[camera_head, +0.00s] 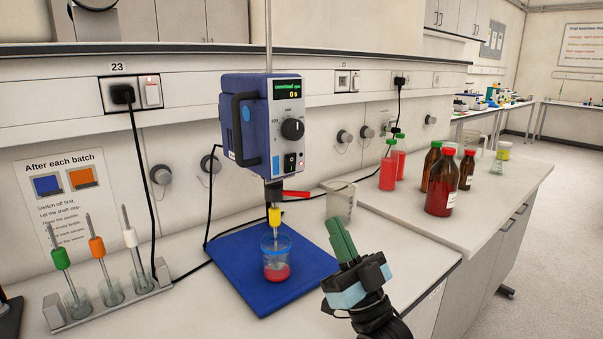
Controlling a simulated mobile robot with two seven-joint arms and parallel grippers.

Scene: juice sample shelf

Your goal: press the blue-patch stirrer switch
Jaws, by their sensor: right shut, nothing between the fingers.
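A blue overhead stirrer (243,140) hangs on a rod. Its front has a green-lit display (286,89), a black knob (293,129) and a small black rocker switch (290,163). The display's lower line reads 0. Below it, a yellow-collared shaft (274,217) reaches into a small cup (276,269) with red liquid, on a blue mat (233,266). My right gripper (341,238) is shut and empty, its green fingers pointing up, right of the cup and below the switch, apart from both. My left gripper is not in view.
A clear beaker (341,201) stands just behind my right gripper. Brown bottles (441,184) and red bottles (389,170) stand on the bench at right. A rack (106,303) with several coloured-collar shafts is at left, below a card (66,195). A black cable runs behind the mat.

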